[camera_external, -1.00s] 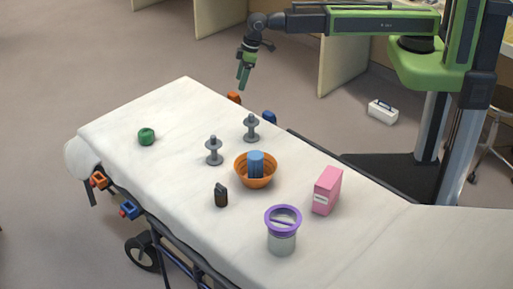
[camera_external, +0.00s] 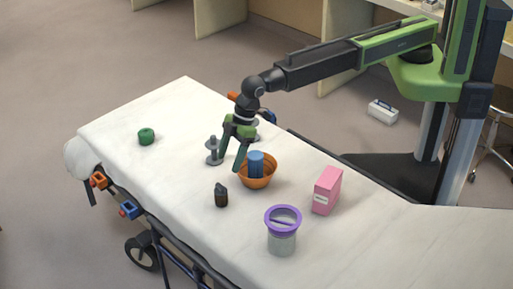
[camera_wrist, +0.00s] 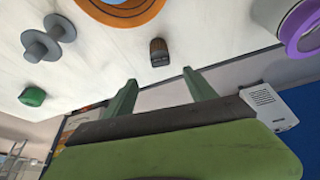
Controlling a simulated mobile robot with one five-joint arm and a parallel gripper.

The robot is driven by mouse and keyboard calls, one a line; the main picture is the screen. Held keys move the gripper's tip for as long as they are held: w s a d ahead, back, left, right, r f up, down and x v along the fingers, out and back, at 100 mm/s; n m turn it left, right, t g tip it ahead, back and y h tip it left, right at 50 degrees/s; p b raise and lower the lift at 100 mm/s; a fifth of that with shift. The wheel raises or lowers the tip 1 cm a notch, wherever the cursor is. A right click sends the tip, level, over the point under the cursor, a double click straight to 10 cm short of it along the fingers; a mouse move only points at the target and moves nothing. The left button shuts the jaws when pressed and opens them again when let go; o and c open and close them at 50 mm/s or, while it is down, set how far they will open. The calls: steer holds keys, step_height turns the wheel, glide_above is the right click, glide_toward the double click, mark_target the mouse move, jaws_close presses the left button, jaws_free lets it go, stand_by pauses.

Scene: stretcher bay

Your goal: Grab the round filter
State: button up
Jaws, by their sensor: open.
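Nothing is plainly marked as the round filter. One round candidate is the purple ring (camera_external: 283,211) resting on a clear grey jar (camera_external: 281,243) at the front of the bed; the ring shows at the right of the wrist view (camera_wrist: 300,36). Another is the ribbed blue cylinder (camera_external: 256,163) standing in the orange bowl (camera_external: 257,183). My gripper (camera_external: 229,165) is open and empty, pointing down above the bed, left of the bowl and behind the dark bottle (camera_external: 221,196). Its two fingers show apart in the wrist view (camera_wrist: 158,77).
A green round piece (camera_external: 146,136) lies far left. A pink box (camera_external: 327,190) stands right of the bowl. The bed is bare between the green piece and the bottle.

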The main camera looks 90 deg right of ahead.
mark_target(221, 189)
steer(key=b+x, duration=0.5)
steer(key=x, duration=0.2)
steer(key=shift+f, duration=0.2)
steer(key=b+x, duration=0.5)
steer(key=shift+s+d+f, duration=0.1)
steer(key=shift+s+f, duration=0.15)
steer(key=shift+r, duration=0.2)
steer(key=c, duration=1.4)
